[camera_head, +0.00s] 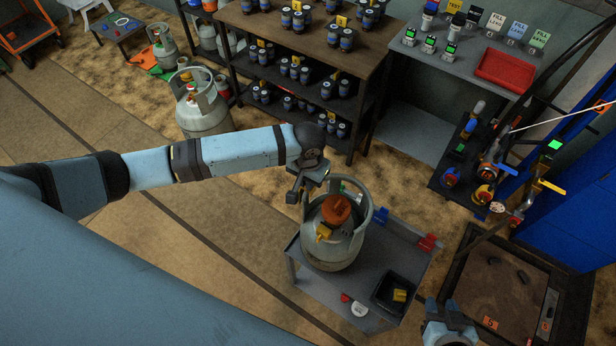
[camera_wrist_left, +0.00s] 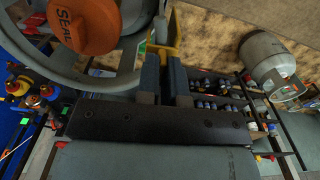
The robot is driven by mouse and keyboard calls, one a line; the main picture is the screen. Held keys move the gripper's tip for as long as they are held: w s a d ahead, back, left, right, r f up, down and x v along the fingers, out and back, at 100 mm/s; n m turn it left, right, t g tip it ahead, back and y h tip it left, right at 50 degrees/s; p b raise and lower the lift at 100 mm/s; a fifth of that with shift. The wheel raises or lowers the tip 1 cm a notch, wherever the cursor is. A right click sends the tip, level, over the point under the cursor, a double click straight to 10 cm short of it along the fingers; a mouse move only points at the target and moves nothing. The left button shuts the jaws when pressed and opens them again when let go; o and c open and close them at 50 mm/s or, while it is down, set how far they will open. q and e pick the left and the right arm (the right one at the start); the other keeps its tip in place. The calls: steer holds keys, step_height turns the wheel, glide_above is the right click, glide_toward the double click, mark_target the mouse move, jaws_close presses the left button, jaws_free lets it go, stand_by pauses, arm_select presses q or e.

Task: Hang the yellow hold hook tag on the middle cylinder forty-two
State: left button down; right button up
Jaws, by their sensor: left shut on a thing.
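A grey gas cylinder (camera_head: 335,250) with an orange cap (camera_head: 336,208) stands upright on a small grey cart. Its number is not readable. The cap, marked SEAL, also shows in the left wrist view (camera_wrist_left: 88,22), inside the cylinder's collar ring. My left gripper (camera_head: 294,196) is at the left side of this collar. In the left wrist view its fingers (camera_wrist_left: 166,72) are shut on a yellow tag (camera_wrist_left: 168,51), mostly hidden by them, close beside the collar. Another yellow piece (camera_head: 323,232) shows at the cylinder's front. My right gripper (camera_head: 447,312) is at the bottom edge, its jaws unclear.
The grey cart (camera_head: 384,255) also carries a black tray (camera_head: 378,302) with a yellow piece in it, and blue and red clips at its far edge. Another cylinder (camera_head: 203,118) stands on the floor behind my left arm. Shelves (camera_head: 300,60) stand at the back.

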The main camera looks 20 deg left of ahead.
arm_select(q)
steer(key=shift+f, duration=0.1)
steer(key=c, duration=1.2)
jaws_free()
steer(key=shift+r, duration=3.75)
